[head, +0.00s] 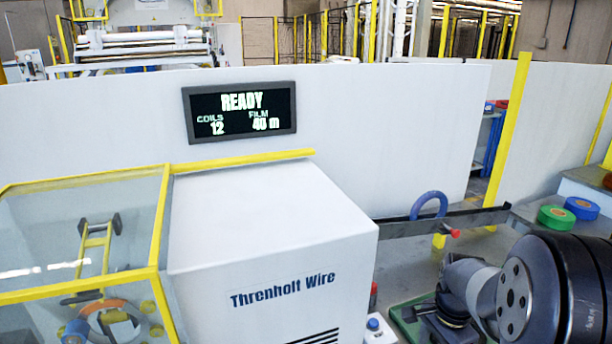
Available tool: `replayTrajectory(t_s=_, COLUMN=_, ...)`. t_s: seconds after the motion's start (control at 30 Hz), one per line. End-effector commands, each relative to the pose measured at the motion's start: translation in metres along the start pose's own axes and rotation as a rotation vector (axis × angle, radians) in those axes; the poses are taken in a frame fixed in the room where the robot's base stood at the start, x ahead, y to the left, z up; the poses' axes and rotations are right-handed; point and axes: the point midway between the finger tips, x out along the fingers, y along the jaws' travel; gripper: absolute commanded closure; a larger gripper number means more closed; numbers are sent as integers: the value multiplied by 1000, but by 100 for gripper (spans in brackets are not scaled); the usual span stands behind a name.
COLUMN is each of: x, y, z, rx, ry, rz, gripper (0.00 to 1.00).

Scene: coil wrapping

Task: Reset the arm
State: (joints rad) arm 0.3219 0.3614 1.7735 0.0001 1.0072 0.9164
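My arm enters at the lower right, with its large dark joint nearest the camera. Its far end, with what looks like my gripper (445,325), is low beside the white machine (275,240) marked "Threnholt Wire". The fingers are small, dark and partly cut off by the bottom edge, so I cannot tell whether they are open or shut or hold anything. A green tray (402,312) shows just behind and under that end.
A blue ring (428,196) stands upright at a dark bar (440,222) with a red tip. Green (556,217) and blue (581,207) coils lie at right. A glazed yellow-framed enclosure (80,225) is at left. The screen (240,111) reads READY, coils 12, film 40 m.

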Motion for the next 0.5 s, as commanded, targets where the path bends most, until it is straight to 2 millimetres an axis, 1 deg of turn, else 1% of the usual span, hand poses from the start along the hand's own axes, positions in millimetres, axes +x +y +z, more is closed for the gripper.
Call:
replayTrajectory(t_s=0.03, x=12, y=1, z=1, rx=0, ry=-4, rz=5, gripper=31)
replayTrajectory(t_s=0.33, x=70, y=1, z=1, rx=-1, ry=-3, rz=4, gripper=31)
replayTrajectory(t_s=0.37, x=66, y=0, z=0, rx=-31, ry=-1, rz=1, gripper=31)
replayTrajectory(t_s=0.5, x=65, y=0, z=0, rx=-146, ry=0, rz=0, gripper=31)
